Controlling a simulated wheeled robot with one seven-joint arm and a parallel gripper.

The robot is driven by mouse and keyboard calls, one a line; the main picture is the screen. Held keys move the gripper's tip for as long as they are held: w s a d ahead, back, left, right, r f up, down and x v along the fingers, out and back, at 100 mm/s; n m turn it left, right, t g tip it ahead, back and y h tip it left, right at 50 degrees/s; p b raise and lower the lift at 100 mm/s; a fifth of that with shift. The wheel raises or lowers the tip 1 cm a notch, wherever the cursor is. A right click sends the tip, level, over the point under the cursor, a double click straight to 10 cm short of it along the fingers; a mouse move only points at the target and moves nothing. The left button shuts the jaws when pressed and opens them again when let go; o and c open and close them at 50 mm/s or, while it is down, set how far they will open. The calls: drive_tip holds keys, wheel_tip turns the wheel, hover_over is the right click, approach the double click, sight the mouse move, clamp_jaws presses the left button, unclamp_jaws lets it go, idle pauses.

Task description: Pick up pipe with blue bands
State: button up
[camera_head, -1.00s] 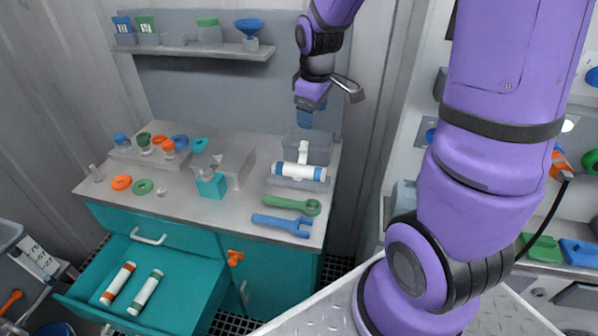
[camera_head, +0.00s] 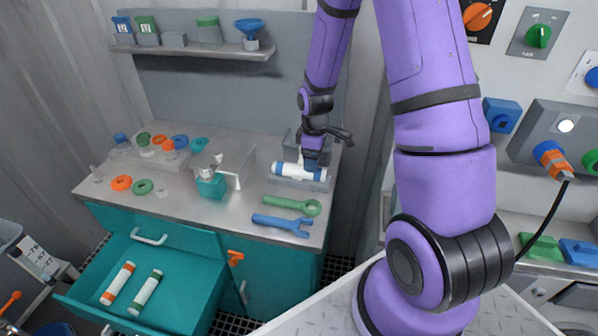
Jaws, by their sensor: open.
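The white pipe with blue bands (camera_head: 290,171) lies roughly level on a grey holder at the right end of the steel counter. My gripper (camera_head: 311,166) points down at the pipe's right half, with its tip over or around it. The jaws are open. The near finger hides part of the pipe, and I cannot tell whether the fingers touch it.
A grey bin (camera_head: 290,142) stands just behind the pipe. A green wrench (camera_head: 290,204) and a blue wrench (camera_head: 282,224) lie in front. An open teal drawer (camera_head: 182,287) holds pipes with orange bands (camera_head: 118,284) and green bands (camera_head: 145,292).

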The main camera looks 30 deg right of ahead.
sight(299, 172)
drive_tip(key=shift+s+f, duration=0.1)
drive_tip(key=shift+f, duration=2.8)
drive_tip(key=c, duration=1)
